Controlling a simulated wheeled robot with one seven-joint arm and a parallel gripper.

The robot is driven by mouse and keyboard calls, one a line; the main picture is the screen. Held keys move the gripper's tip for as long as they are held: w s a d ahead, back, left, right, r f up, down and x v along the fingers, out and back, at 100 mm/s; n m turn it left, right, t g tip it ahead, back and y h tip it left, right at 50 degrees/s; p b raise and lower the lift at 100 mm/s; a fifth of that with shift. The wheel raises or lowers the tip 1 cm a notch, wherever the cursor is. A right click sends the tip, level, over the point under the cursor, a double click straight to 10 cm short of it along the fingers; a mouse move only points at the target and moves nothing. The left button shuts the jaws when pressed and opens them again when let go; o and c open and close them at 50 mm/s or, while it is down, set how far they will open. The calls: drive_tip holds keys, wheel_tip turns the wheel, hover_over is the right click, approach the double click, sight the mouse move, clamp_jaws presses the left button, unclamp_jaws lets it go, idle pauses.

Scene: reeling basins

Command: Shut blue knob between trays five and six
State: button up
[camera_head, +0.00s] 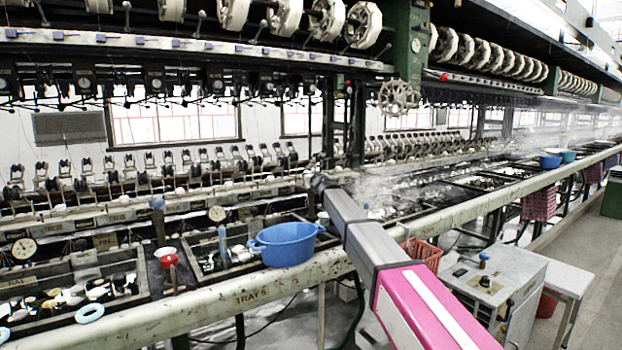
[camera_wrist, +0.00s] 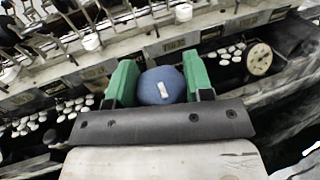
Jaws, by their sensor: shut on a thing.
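In the wrist view the blue knob (camera_wrist: 152,92), round with a small white mark on its face, sits between the two green fingers of my gripper (camera_wrist: 160,76). The fingers press on its left and right sides. The knob's stem and whatever it turns are hidden behind it. In the head view my arm reaches over the front rail toward the basins, and its own body hides the fingers and the held knob. Tray number plates are too blurred to read surely.
A blue basin (camera_head: 285,246) sits by the front rail (camera_head: 225,303), close left of my arm. A red-and-white funnel-like piece (camera_head: 167,256) stands farther left. A dial (camera_wrist: 259,60) is right of the knob. A red basket (camera_head: 421,254) and grey cabinet (camera_head: 497,282) stand right of my arm.

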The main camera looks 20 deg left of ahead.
drive_tip(key=o, duration=0.9)
drive_tip(key=v, duration=1)
drive_tip(key=shift+s+d, duration=0.25)
drive_tip(key=shift+s, duration=0.1)
